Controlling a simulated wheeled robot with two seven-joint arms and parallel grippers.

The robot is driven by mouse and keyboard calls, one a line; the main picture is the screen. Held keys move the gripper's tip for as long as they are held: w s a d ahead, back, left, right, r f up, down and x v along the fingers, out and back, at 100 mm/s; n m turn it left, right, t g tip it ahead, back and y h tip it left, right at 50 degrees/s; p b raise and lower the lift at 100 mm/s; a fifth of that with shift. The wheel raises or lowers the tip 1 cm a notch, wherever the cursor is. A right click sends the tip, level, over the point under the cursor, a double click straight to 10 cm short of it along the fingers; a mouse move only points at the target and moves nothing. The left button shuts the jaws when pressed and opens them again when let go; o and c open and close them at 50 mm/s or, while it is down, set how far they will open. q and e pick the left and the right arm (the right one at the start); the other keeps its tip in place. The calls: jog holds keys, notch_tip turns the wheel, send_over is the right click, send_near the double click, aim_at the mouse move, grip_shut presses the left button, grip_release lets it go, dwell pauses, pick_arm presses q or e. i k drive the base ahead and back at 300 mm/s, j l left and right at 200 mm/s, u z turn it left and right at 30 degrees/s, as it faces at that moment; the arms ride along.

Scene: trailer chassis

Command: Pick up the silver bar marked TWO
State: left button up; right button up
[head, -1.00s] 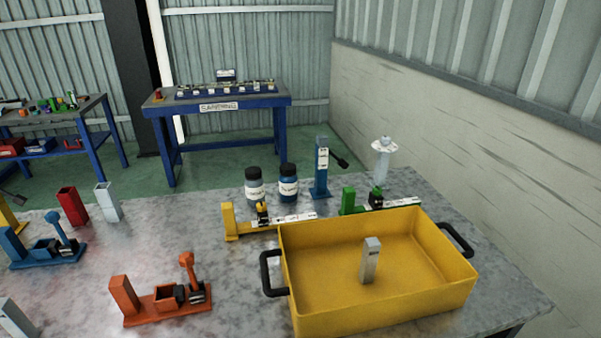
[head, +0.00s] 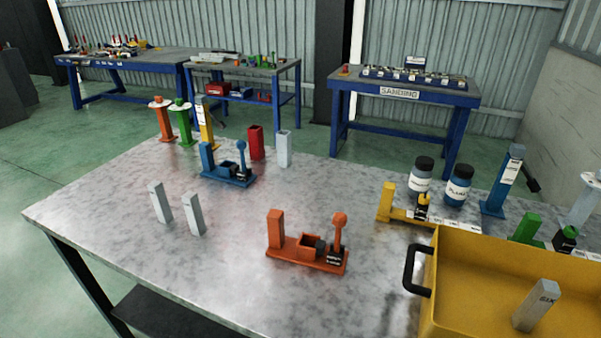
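Two upright silver bars stand side by side on the left part of the metal table: a left silver bar (head: 160,203) and a right silver bar (head: 194,215). I can read no marking on either. A pale grey block (head: 284,149), possibly hollow, stands further back beside a red one. No bar readable as TWO is in view. Neither of my grippers is in view.
An orange fixture (head: 306,254) stands between the two bars and the tray. A blue fixture (head: 229,168), a yellow fixture (head: 388,203), two bottles (head: 421,175) and a red block (head: 256,142) stand further back. The table's front left surface is clear.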

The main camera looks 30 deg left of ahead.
aim_at(156, 189)
jog(key=u, duration=0.45)
jog(key=l+u, duration=0.15)
jog(key=u, duration=0.3)
jog(key=l+u, duration=0.1)
jog(key=u, duration=0.8)
